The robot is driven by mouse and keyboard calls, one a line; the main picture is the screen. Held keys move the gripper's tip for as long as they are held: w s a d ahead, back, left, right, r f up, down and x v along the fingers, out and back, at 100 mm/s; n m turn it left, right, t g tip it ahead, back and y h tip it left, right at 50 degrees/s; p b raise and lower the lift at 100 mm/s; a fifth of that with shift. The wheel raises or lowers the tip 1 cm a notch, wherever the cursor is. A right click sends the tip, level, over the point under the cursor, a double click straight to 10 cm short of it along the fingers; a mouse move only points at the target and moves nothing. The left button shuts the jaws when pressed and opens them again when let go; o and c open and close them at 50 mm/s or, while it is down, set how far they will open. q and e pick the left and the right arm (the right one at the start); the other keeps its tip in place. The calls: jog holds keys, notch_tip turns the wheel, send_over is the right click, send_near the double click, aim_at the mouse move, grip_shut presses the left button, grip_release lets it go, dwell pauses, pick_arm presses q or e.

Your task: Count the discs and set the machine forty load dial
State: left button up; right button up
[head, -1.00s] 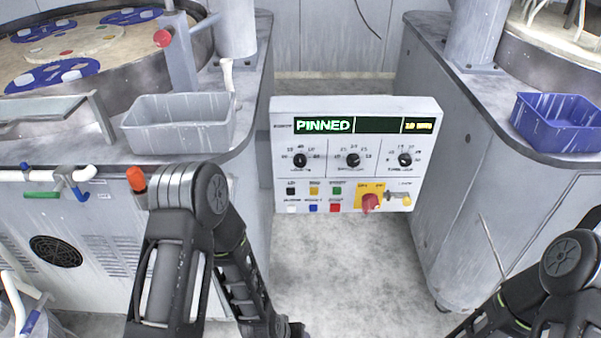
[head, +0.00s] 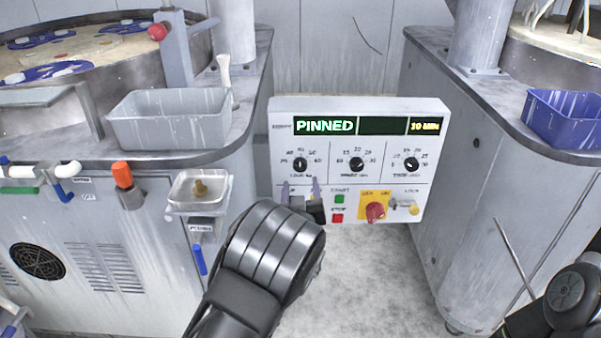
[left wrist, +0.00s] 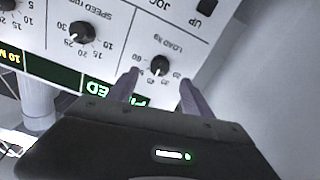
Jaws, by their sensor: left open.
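The control panel (head: 430,125) reads PINNED and 10 MIN. Its load dial (head: 300,164) is the leftmost of three black knobs. In the left wrist view, which is upside down, the load dial (left wrist: 160,65) lies beyond and between my fingertips, its white mark near the middle of the scale. My left gripper (head: 300,188) is open and empty, its purple fingers just below the dial; they also show in the left wrist view (left wrist: 159,86). Contact with the panel cannot be told. Blue discs with white pieces (head: 45,73) lie on the left platen, partly cut off. My right gripper is out of view.
Beside the load dial are the speed dial (head: 357,164) and time dial (head: 411,164). A red knob (head: 375,211) sits lower right. A grey bin (head: 170,130) and a blue bin (head: 562,120) stand on the machines either side. Floor between them is clear.

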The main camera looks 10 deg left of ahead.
aim_at(300, 169)
pick_arm(q)
jog(key=x, duration=0.7)
jog(key=shift+w+a, duration=0.1)
jog(key=shift+w, duration=0.15)
grip_shut()
dwell(0.4)
